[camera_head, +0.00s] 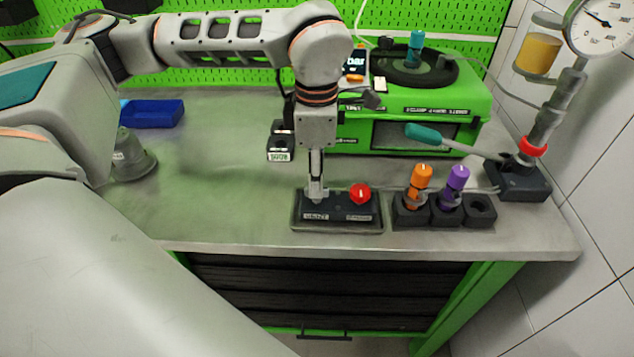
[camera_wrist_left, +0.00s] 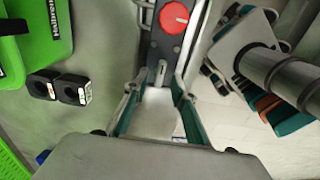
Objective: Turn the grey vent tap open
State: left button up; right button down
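The grey vent tap (camera_head: 317,197) sits on the left end of a dark labelled block (camera_head: 341,213) at the bench's front, beside a red knob (camera_head: 360,193). My left gripper (camera_head: 316,187) points down over the tap. In the left wrist view, the tap's small grey lever (camera_wrist_left: 161,73) lies between the two fingertips (camera_wrist_left: 161,80), with gaps visible beside it. I cannot tell whether either finger touches it. The red knob (camera_wrist_left: 174,17) shows above the lever. My right gripper is outside the head view; parts of my right arm seem to show at the wrist view's right.
A dark holder (camera_head: 479,212) with orange (camera_head: 420,179) and purple (camera_head: 457,180) handled tools stands right of the block. A green pump unit (camera_head: 440,103) is behind, with a teal-ended lever (camera_head: 424,132) at right. A small black two-part block (camera_head: 281,148) stands behind the gripper.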

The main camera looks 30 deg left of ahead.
pick_arm(q)
jog(key=shift+f, duration=1.05)
jog(key=shift+c, duration=0.4)
grip_shut()
